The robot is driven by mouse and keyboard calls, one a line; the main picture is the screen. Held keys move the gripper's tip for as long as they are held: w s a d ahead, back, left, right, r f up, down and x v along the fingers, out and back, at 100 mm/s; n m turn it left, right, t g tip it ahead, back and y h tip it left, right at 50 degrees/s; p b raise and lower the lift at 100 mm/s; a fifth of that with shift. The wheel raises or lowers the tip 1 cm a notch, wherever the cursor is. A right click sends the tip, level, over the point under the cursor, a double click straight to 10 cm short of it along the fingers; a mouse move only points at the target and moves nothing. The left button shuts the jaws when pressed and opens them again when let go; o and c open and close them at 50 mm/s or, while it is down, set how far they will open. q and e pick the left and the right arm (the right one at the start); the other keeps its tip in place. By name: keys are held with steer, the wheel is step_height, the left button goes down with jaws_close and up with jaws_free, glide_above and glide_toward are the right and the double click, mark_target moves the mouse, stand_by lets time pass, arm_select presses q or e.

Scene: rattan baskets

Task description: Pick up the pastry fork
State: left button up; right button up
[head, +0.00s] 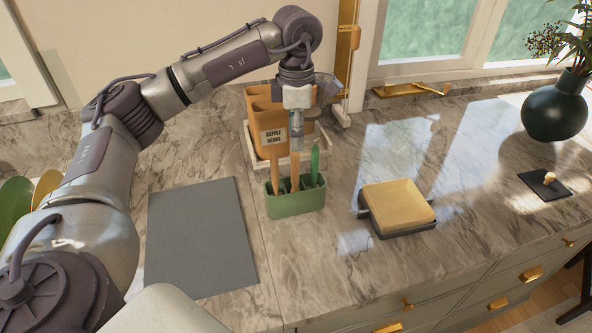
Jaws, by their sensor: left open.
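My left gripper (296,141) points down, open, directly above a green utensil holder (296,205) on the marble counter. Several upright handles stand in the holder: wooden ones (275,168) and a green one (315,163). A wooden handle rises right below the gripper's fingertips, and I cannot tell whether they touch or surround it. The lower ends of the utensils are hidden inside the holder, so I cannot tell which one is the pastry fork. My right gripper is not in view.
An orange coffee-beans canister (266,135) stands in a light tray just behind the holder. A grey mat (200,238) lies to the left. Stacked yellow and dark square dishes (398,205) sit to the right. A dark vase (555,108) stands at the far right.

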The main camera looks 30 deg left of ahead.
arm_select(q)
glide_above(295, 178)
steer(key=w, duration=0.1)
steer(key=f, duration=0.4)
steer(key=shift+w+a+f+p, duration=0.1)
steer(key=shift+a+p, duration=0.2)
steer(key=shift+p, duration=0.1)
steer(key=shift+f, duration=0.25)
steer(key=f, duration=0.1)
steer(key=f+p, duration=0.2)
steer(key=shift+s+f, duration=0.25)
steer(key=shift+f, duration=0.6)
jaws_close()
